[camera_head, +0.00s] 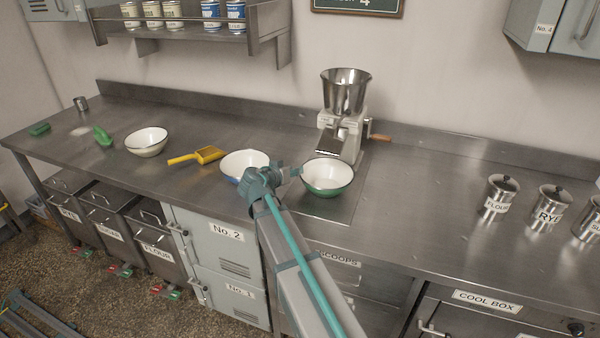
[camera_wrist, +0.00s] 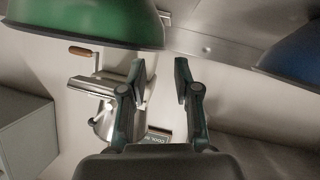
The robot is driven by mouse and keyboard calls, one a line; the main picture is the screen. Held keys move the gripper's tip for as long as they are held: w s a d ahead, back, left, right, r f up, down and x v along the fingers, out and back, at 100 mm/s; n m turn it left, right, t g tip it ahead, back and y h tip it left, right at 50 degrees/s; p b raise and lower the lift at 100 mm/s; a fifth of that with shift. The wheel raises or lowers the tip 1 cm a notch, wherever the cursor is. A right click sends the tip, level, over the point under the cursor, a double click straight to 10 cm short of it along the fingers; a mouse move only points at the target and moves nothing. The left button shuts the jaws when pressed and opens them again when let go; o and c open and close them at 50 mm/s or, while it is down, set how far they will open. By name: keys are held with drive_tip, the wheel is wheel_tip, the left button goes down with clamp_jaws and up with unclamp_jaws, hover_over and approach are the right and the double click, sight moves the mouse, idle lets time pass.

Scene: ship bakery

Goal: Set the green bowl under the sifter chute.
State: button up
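The green bowl (camera_head: 327,189), white inside, stands upright on the counter directly in front of the sifter (camera_head: 344,95). Its back rim appears close to the lip of the sifter chute (camera_head: 331,144); I cannot tell whether it is fully beneath it. In the wrist view the green bowl (camera_wrist: 85,22) fills the upper left and the sifter (camera_wrist: 95,92) appears upside down. My gripper (camera_head: 290,172) is just left of the green bowl, between it and a blue bowl (camera_head: 238,162). In the wrist view my gripper (camera_wrist: 160,72) is open, with nothing between its fingers.
The blue bowl also shows in the wrist view (camera_wrist: 298,55). Canisters (camera_head: 499,194) stand at the right. Counter between sifter and canisters is clear.

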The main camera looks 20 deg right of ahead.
drive_tip(key=shift+b+v, duration=0.4)
drive_tip(key=shift+v, duration=2)
